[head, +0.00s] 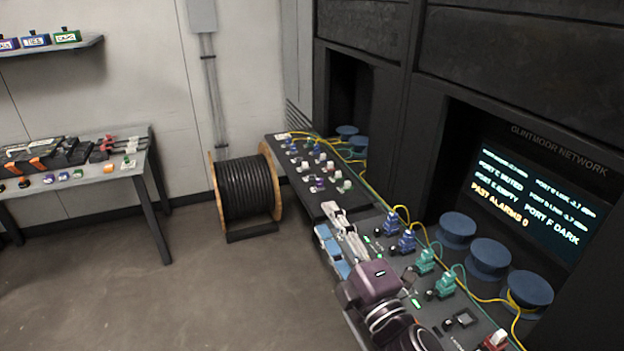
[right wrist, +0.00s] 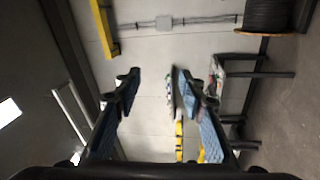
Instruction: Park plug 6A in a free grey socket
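My right gripper (head: 326,218) reaches over the near bench beside its left edge. It also shows in the right wrist view (right wrist: 157,85), where its two blue-padded fingers stand wide apart with nothing between them. On the bench, blue plugs (head: 407,242) and teal plugs (head: 445,284) stand in a row with yellow cables, right of the gripper and apart from it. No label is legible, so I cannot tell which plug is 6A. I cannot single out a free grey socket. My left gripper is out of view.
Small white and purple connectors (head: 320,183) stand on the bench's far part. Blue round drums (head: 489,257) and a lit screen (head: 540,195) are at right. A cable reel (head: 246,190) stands on the floor. A side table (head: 130,165) is at left; the floor between is clear.

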